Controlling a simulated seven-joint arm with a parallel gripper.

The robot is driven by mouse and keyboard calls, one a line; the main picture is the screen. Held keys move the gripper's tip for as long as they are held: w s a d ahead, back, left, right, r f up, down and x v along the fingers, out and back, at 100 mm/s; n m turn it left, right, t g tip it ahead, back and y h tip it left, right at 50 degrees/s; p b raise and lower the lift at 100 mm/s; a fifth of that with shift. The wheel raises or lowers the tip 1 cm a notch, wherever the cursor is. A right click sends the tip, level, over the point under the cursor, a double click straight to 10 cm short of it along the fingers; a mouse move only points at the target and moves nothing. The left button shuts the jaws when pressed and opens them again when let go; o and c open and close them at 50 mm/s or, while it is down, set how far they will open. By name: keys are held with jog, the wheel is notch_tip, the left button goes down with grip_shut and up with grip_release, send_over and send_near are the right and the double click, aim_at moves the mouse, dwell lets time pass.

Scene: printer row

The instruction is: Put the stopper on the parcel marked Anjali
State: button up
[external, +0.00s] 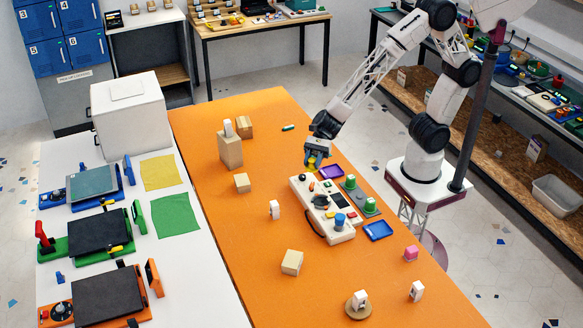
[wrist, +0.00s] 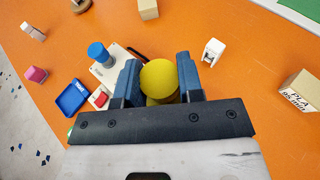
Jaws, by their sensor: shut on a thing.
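My gripper (external: 313,158) is shut on a round yellow knob-like thing, which shows between the two blue fingers in the wrist view (wrist: 159,78); it may be the stopper. In the external view it is just above the far end of a cream control panel (external: 328,212); I cannot tell if it touches anything. Several cardboard boxes stand on the orange table: a tall one (external: 230,152), a small one (external: 243,183), one behind (external: 245,126) and one nearer (external: 291,262). I cannot read the name Anjali on any. A box in the wrist view (wrist: 302,92) has printed lettering, partly cut off.
Beside the panel are a purple tray (external: 331,172), a blue tray (external: 378,231) and green-topped blocks (external: 349,183). Small white items (external: 274,209) (external: 416,291) and a pink block (external: 411,253) stand on the orange table (external: 210,200). Its left middle is mostly clear.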

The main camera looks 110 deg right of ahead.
jog(key=w+d+m+t+h, duration=0.2)
jog(key=d+m+h, duration=0.1)
jog(key=d, duration=2.7)
jog(key=s+d+f+m+t+h, duration=0.1)
jog(key=s+d, duration=0.3)
jog(key=d, duration=0.6)
jog(key=s+d+m+h, duration=0.1)
jog(key=s+d, duration=0.2)
jog(key=d, duration=0.7)
jog(key=f, duration=0.5)
jog(key=shift+s+d, duration=0.15)
jog(key=shift+d, duration=0.05)
send_over(244, 122)
jog(key=shift+d+f, duration=0.3)
jog(key=shift+f, duration=0.45)
